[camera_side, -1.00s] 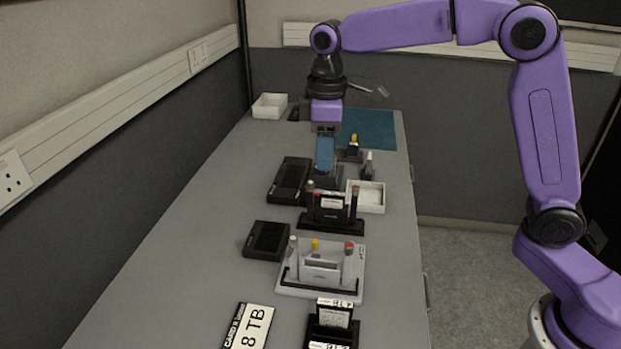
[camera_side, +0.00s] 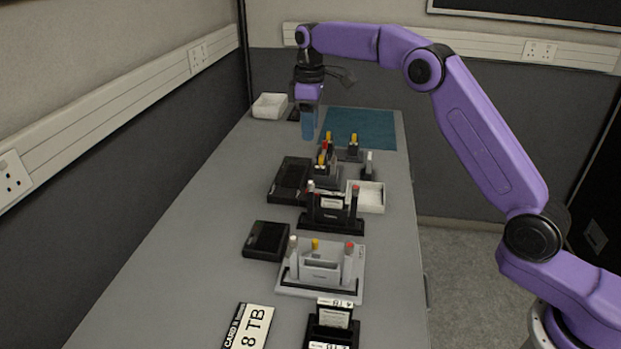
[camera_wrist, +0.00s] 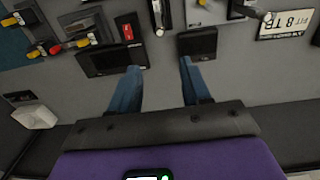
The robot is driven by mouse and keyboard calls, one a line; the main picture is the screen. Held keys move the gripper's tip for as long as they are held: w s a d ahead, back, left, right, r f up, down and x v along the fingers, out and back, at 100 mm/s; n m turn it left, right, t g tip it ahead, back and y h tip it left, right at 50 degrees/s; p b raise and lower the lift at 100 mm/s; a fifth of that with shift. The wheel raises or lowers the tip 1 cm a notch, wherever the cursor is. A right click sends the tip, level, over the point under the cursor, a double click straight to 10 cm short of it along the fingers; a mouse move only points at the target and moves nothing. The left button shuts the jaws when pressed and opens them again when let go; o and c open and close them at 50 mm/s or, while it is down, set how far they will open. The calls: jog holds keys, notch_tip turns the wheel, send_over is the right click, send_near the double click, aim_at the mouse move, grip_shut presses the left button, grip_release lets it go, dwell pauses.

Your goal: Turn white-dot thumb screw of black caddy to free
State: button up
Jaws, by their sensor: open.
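The black caddy (camera_side: 332,221) stands mid-table in the side view, with a silver-grey card in its middle. Its white-dot thumb screw (camera_side: 310,186) is the upright post at its left end; a red-topped post (camera_side: 354,190) is at its right end. In the wrist view, a pale-topped post (camera_wrist: 158,18) at the top edge appears to be this screw; most of the caddy is cut off. My gripper (camera_side: 308,137) hangs above the table, beyond and left of the caddy, touching nothing visible. Its blue fingers (camera_wrist: 158,68) are apart and empty. The screw's turn angle is too small to read.
A dark grey caddy (camera_side: 326,176) with yellow and red tops stands behind the black one. A light grey caddy (camera_side: 318,276) stands in front. Black flat boxes (camera_side: 290,181) (camera_side: 266,240) lie left. A white tray (camera_side: 370,197) sits right. The left table strip is clear.

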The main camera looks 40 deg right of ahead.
aim_at(310, 182)
notch_tip(310, 182, down, 16)
jog(key=shift+w+d+r, duration=0.1)
jog(key=shift+r, duration=0.05)
dwell(0.3)
grip_shut()
